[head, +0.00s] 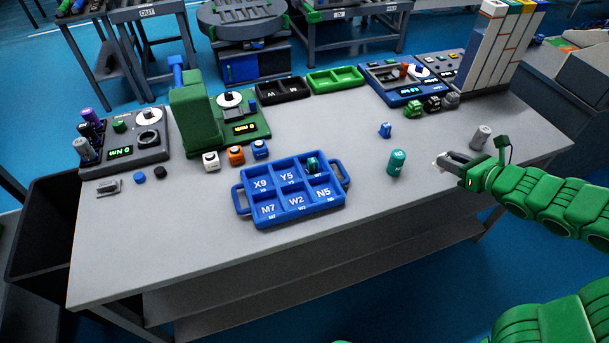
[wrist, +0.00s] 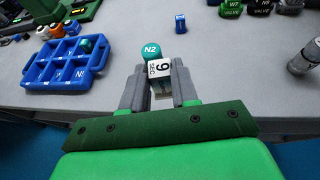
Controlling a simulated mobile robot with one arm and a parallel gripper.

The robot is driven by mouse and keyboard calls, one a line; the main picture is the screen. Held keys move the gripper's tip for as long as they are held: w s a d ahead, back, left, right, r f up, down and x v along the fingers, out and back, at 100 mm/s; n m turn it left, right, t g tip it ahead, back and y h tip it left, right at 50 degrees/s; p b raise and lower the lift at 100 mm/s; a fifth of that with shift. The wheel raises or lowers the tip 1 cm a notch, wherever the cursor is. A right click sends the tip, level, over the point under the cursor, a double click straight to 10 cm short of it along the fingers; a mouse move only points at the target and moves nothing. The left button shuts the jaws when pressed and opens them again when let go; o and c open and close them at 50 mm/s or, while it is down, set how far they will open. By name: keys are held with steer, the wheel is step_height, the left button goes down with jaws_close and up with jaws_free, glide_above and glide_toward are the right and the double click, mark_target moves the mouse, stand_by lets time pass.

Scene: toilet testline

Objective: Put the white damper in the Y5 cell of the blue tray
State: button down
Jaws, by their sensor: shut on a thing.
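The blue tray (head: 247,220) lies mid-table with two rows of labelled cells. Its Y5 cell (head: 287,177) is top middle and looks empty. A teal round piece (head: 312,165) sits in the top right cell; the tray also shows at the left in the wrist view (wrist: 28,82). My gripper (head: 452,162) is right of the tray, over the right part of the table. In the wrist view its fingers (wrist: 159,84) are shut on a white piece with dark print (wrist: 160,69), which I take as the white damper. Its lower part is partly hidden between the fingers.
A teal cylinder marked N2 (head: 397,163) stands between tray and gripper. A small blue piece (head: 385,130) and a grey cylinder (head: 481,138) stand nearby. White (head: 211,161), orange (head: 236,156) and blue (head: 260,150) pieces stand behind the tray. Table in front of the tray is clear.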

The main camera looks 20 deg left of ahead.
steer(key=s+a+f+n+g+y, duration=0.2)
steer(key=a+n+g, duration=0.2)
steer(key=a, duration=1.8)
steer(key=n+g, duration=0.3)
steer(key=g, duration=0.1)
glide_above(293, 168)
steer(key=s+d, duration=0.2)
steer(key=s, duration=0.2)
step_height(293, 168, down, 2)
steer(key=shift+y, duration=0.4)
steer(key=shift+w+f, duration=0.1)
steer(key=shift+f, duration=3.6)
steer(key=shift+f, duration=0.15)
steer(key=c, duration=0.9)
jaws_free()
steer(key=shift+o, duration=0.2)
steer(key=shift+r, duration=0.2)
steer(key=shift+v, duration=6)
